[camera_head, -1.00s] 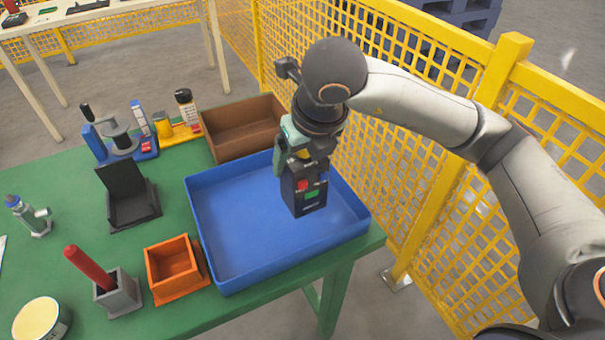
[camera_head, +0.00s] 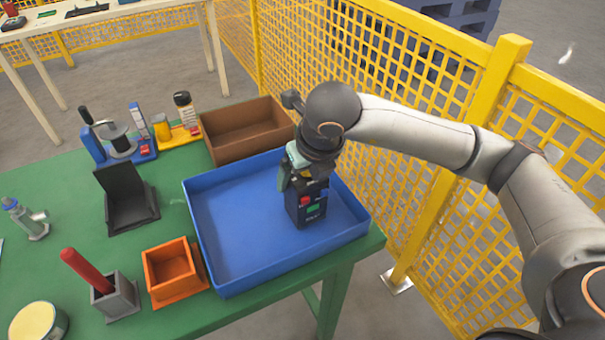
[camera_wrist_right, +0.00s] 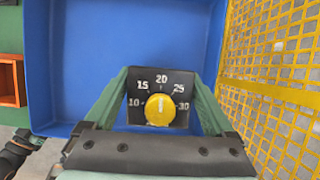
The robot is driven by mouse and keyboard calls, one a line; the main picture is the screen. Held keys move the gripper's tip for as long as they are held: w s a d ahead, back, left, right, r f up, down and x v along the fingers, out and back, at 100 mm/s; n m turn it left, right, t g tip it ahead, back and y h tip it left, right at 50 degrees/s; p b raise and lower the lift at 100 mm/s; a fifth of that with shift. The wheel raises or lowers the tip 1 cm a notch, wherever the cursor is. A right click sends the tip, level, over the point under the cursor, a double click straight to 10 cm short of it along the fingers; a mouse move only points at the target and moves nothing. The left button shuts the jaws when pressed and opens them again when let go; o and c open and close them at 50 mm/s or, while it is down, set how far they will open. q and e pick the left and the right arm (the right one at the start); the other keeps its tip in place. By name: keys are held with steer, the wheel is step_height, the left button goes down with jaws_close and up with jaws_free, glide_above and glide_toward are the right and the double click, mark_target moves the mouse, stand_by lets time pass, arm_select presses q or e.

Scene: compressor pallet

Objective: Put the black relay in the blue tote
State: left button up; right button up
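The black relay (camera_head: 306,207) has a red and a green patch on its side. In the right wrist view its top face shows a yellow dial (camera_wrist_right: 160,109) with white numbers. My right gripper (camera_head: 303,176) comes down on it from above, and its green fingers flank the relay in the wrist view (camera_wrist_right: 162,98), shut on it. The relay is upright inside the blue tote (camera_head: 235,240), in its right half. It is at or very near the tote floor; I cannot tell if it touches.
A brown bin (camera_head: 245,135) stands behind the tote. An orange box (camera_head: 170,272) and a grey holder with a red rod (camera_head: 88,270) are to the left. A black stand (camera_head: 130,200) is further back. Yellow mesh fence (camera_head: 410,170) runs close on the right.

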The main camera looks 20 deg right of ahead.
steer(key=shift+o, duration=0.6)
steer(key=shift+r, duration=0.1)
steer(key=shift+r, duration=0.15)
steer(key=p+v, duration=0.1)
steer(key=v, duration=1)
steer(key=shift+s+r, duration=0.15)
steer(key=shift+r, duration=0.25)
